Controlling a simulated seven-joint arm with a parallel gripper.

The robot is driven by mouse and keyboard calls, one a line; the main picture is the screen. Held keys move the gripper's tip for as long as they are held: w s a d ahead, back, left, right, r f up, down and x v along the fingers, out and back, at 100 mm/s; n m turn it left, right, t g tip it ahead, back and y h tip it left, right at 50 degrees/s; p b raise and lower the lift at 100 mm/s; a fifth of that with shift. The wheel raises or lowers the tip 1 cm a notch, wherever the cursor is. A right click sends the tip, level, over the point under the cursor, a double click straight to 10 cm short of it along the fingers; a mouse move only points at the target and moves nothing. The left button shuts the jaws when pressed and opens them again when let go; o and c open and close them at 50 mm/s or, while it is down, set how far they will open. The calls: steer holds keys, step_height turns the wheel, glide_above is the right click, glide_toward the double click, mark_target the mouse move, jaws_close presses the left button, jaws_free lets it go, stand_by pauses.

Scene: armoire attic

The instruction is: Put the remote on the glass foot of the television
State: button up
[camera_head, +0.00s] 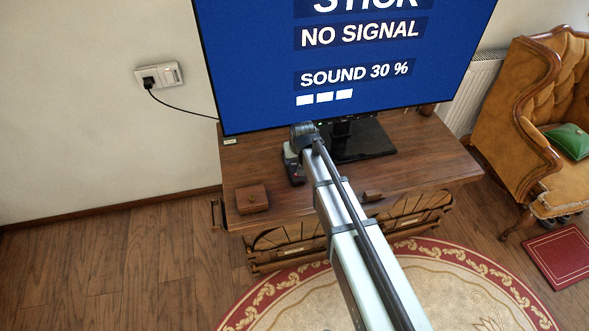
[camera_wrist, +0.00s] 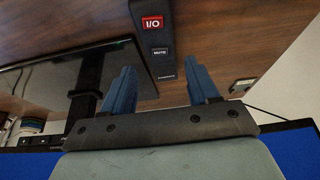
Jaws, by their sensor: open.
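The remote (camera_wrist: 154,36) is black with a red I/O button and a MUTE button, lying on the brown wooden cabinet top in the wrist view. My gripper (camera_wrist: 162,72) is open, its two blue fingers on either side of the remote's near end; I cannot tell how far above it they are. In the head view my gripper (camera_head: 293,163) is low over the cabinet top, left of the television's glass foot (camera_head: 368,139), and the arm hides much there. The glossy black foot also shows at left in the wrist view (camera_wrist: 50,84). The television (camera_head: 330,60) has a blue screen reading NO SIGNAL.
A small wooden box (camera_head: 251,198) sits at the front left of the cabinet (camera_head: 420,165). The television's lower edge hangs close behind my wrist. A wall socket (camera_head: 158,75) with a black cable is at left. An armchair (camera_head: 535,110) stands at right.

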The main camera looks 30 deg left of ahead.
steer(key=shift+x, duration=4)
steer(key=shift+s+d+f, duration=0.1)
steer(key=shift+d, duration=0.1)
steer(key=c, duration=0.9)
step_height(320, 180, up, 10)
glide_toward(295, 167)
steer(key=s+d+r, duration=0.3)
steer(key=d+r, duration=0.1)
steer(key=d, duration=0.2)
steer(key=shift+w+d+r+m+t+h, duration=0.4)
steer(key=shift+w+d+r+m, duration=1.4)
steer(key=shift+d, duration=6.35)
steer(key=shift+w+d+r+m+t+h, duration=0.1)
steer(key=shift+w+d+r+m+h, duration=1.55)
steer(key=shift+d, duration=6.55)
steer(key=shift+w+d+r+m+t+y, duration=0.35)
steer(key=shift+w+d+r+m, duration=1.6)
steer(key=shift+d, duration=6.2)
steer(key=shift+s+a+r+n, duration=0.1)
steer(key=shift+s+r+n, duration=0.75)
steer(key=shift+s+n, duration=0.1)
